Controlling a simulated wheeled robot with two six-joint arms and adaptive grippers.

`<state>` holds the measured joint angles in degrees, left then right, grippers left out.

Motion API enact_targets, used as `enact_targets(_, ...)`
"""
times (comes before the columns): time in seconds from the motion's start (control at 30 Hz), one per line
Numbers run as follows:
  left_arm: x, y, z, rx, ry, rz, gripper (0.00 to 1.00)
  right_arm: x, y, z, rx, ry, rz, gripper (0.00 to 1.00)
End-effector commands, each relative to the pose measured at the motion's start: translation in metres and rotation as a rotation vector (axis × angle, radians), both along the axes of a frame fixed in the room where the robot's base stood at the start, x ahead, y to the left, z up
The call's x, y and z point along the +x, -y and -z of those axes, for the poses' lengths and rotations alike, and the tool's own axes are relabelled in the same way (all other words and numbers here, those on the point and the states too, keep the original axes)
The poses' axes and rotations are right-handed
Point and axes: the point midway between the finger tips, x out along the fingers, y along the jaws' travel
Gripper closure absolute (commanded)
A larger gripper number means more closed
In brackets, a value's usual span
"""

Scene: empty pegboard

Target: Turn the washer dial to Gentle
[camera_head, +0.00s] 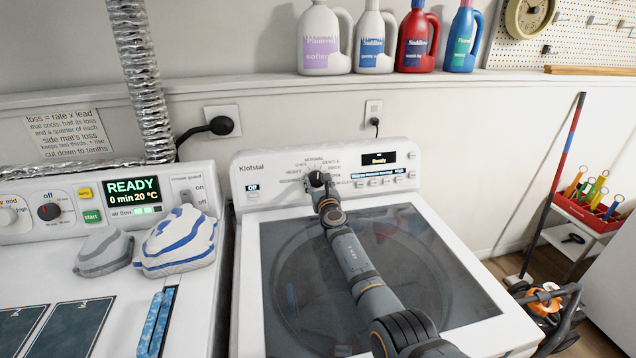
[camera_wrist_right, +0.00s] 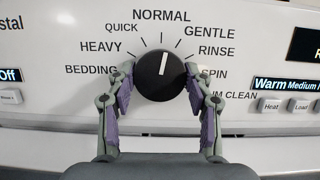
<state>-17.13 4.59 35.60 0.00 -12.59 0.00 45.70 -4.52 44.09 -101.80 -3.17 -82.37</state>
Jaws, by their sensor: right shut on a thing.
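The washer (camera_head: 250,240) has a sloped white panel with a round black dial (camera_head: 318,178). In the right wrist view the dial (camera_wrist_right: 160,76) shows a white mark pointing almost straight up, close to NORMAL. The GENTLE label (camera_wrist_right: 210,33) is up and to the right of the dial, between NORMAL and RINSE. My right gripper (camera_head: 322,192) reaches over the lid to the dial. In the wrist view its two fingers (camera_wrist_right: 160,80) are on the left and right sides of the dial, shut on it. My left gripper is not in view.
The washer's upper display (camera_head: 379,159) reads Ready, with a row of buttons below it. A dryer (camera_head: 80,255) with grey and striped cloths stands at the left. Several detergent bottles (camera_head: 417,40) stand on the ledge above. A mop and a red tool tray are at the right.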

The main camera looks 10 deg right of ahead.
Motion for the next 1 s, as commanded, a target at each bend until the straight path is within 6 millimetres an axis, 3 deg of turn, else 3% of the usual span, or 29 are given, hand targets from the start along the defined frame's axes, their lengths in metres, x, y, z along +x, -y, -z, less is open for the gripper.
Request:
enact_targets(0.5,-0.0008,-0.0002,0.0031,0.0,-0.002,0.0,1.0,-0.0002,-0.0019,0.0017,0.284,-0.002,0.091,0.8)
enact_targets(1.0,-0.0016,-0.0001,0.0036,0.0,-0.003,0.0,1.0,-0.0002,-0.0017,0.0016,0.331,-0.002,0.107,0.8)
